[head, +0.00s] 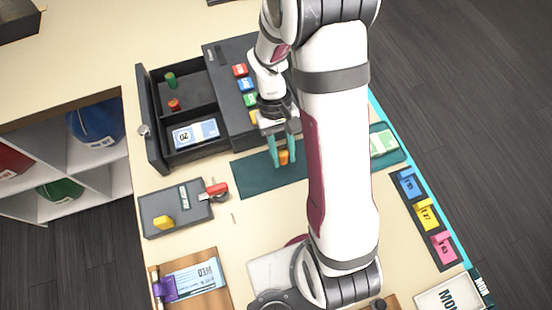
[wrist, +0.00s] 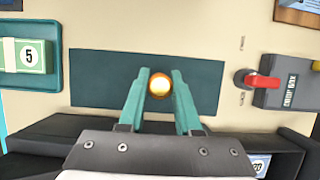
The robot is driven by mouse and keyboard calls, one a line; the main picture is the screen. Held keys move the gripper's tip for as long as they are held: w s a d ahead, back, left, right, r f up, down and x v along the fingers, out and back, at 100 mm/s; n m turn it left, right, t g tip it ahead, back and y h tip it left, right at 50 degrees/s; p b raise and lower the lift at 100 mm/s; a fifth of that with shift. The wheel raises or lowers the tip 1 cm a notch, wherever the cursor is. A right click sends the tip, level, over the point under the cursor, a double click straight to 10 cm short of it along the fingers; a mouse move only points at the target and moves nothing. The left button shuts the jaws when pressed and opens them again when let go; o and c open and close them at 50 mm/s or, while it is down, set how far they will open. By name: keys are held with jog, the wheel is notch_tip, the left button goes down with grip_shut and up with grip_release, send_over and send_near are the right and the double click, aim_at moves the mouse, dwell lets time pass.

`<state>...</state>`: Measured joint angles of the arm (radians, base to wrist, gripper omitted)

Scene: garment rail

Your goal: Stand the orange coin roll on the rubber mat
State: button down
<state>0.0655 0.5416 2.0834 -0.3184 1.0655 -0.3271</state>
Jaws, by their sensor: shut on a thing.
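The orange coin roll (head: 284,157) is upright between the two teal fingers of my gripper (head: 284,150). In the wrist view its round top (wrist: 159,86) shows between the fingertips of my gripper (wrist: 160,83), which is shut on it. The rubber mat is a dark teal rectangle (head: 250,178) on the counter in front of the cash register, and it shows in the wrist view (wrist: 100,80). The roll is over the middle of the mat. I cannot tell whether its lower end touches the mat.
The open cash drawer (head: 165,120) holds a green and a red roll and banknotes. A grey device with a red lever (head: 216,188) is left of the mat. A green tray with banknotes (wrist: 28,55) is on the other side. Coloured tags (head: 425,214) line the counter's right edge.

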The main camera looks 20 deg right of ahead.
aim_at(276, 173)
jog(key=shift+w+a+f, duration=0.6)
jog(key=shift+a+f, duration=0.3)
jog(key=shift+a, duration=0.05)
jog(key=shift+f, duration=1.75)
jog(key=shift+f, duration=0.1)
jog(key=c, duration=0.6)
grip_release()
